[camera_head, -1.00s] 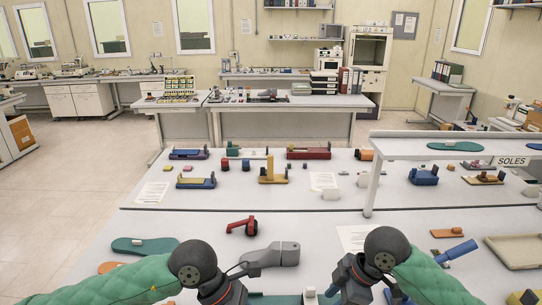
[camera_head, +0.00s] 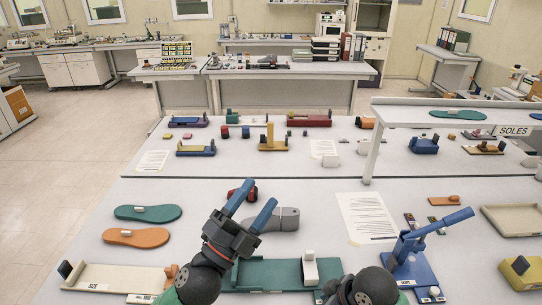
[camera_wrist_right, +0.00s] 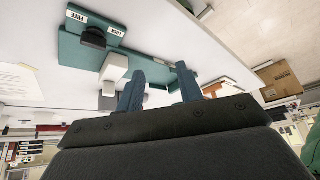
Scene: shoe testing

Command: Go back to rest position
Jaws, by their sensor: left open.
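My left gripper (camera_head: 251,206) is raised over the near white table (camera_head: 140,195) in the head view. Its two blue fingers are spread and point up and away, with nothing held between them. They pass in front of a grey shoe-shaped form (camera_head: 284,219) and a red tool. My right arm shows only as a dark joint at the bottom edge of the head view; its fingers are hidden there. In the right wrist view my right gripper (camera_wrist_right: 160,89) has two blue fingers apart and empty, near a teal fixture (camera_wrist_right: 150,72).
A teal fixture (camera_head: 276,271) lies between my arms. A blue lever press (camera_head: 413,266) stands close on the right, a beige tray fixture (camera_head: 112,276) at left. Green (camera_head: 148,213) and orange (camera_head: 136,238) soles lie behind it. A raised shelf (camera_head: 440,115) stands at right.

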